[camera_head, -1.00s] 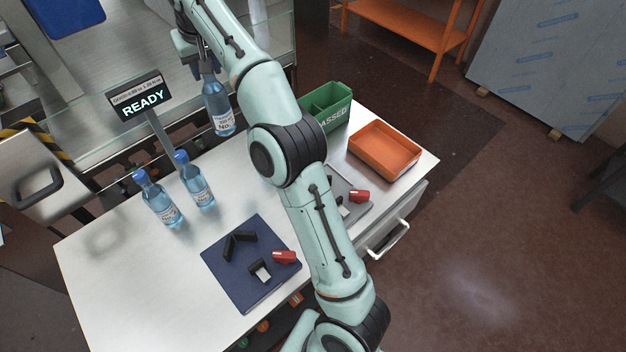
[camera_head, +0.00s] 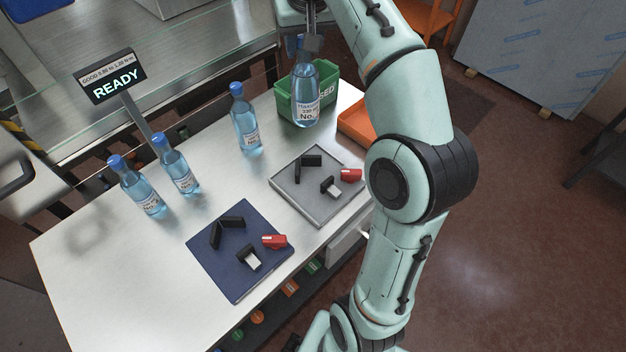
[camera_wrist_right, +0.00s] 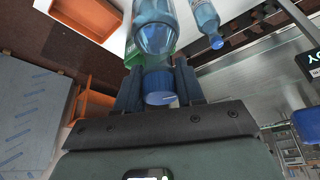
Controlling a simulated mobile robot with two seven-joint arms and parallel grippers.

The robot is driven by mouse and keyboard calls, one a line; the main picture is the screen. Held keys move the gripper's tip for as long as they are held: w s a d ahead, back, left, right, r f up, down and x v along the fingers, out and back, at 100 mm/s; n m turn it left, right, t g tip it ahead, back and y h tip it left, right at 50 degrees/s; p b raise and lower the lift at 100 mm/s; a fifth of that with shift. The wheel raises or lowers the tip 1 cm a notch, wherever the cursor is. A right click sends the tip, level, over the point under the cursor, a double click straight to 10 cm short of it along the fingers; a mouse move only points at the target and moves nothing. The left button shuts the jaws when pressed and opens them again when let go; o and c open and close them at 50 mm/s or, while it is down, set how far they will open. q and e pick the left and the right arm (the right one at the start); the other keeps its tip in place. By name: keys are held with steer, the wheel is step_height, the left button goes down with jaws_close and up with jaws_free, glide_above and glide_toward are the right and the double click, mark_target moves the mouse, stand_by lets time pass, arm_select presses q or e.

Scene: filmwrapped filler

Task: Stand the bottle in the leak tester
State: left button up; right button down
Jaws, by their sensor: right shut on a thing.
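My right gripper (camera_head: 311,42) is shut on the neck of a clear blue bottle (camera_head: 305,92) with a white label. The bottle hangs nearly upright in front of the green bin in the head view. In the right wrist view the bottle (camera_wrist_right: 154,30) and its blue cap (camera_wrist_right: 159,88) show between the fingers. Two similar plates lie on the table, a blue plate (camera_head: 228,275) and a grey plate (camera_head: 300,208), each with black blocks and a red part. I cannot tell for certain which is the leak tester. My left gripper is not in view.
Three blue-capped bottles stand on the white table (camera_head: 90,270): one (camera_head: 246,125) near the green bin (camera_head: 287,103), two (camera_head: 175,168) further left. A READY display (camera_head: 112,78) stands behind. An orange tray (camera_head: 352,125) is partly behind my arm. The table's front left is clear.

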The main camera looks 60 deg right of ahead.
mark_target(313, 124)
steer(key=shift+s+a+r, duration=0.1)
steer(key=shift+s+a, duration=0.15)
steer(key=shift+s, duration=0.3)
steer(key=shift+s+a, duration=0.2)
steer(key=shift+s, duration=0.3)
steer(key=shift+s+a+f+b, duration=0.1)
steer(key=shift+s+f+b, duration=0.05)
steer(key=shift+f+b, duration=0.25)
step_height(313, 124, down, 14)
steer(key=b, duration=0.5)
steer(key=shift+f, duration=0.15)
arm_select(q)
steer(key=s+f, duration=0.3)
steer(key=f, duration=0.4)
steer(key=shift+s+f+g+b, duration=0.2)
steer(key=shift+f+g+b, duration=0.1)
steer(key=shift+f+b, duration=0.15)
arm_select(e)
steer(key=shift+f, duration=2.35)
steer(key=shift+f, duration=0.25)
steer(key=c, duration=0.7)
jaws_free()
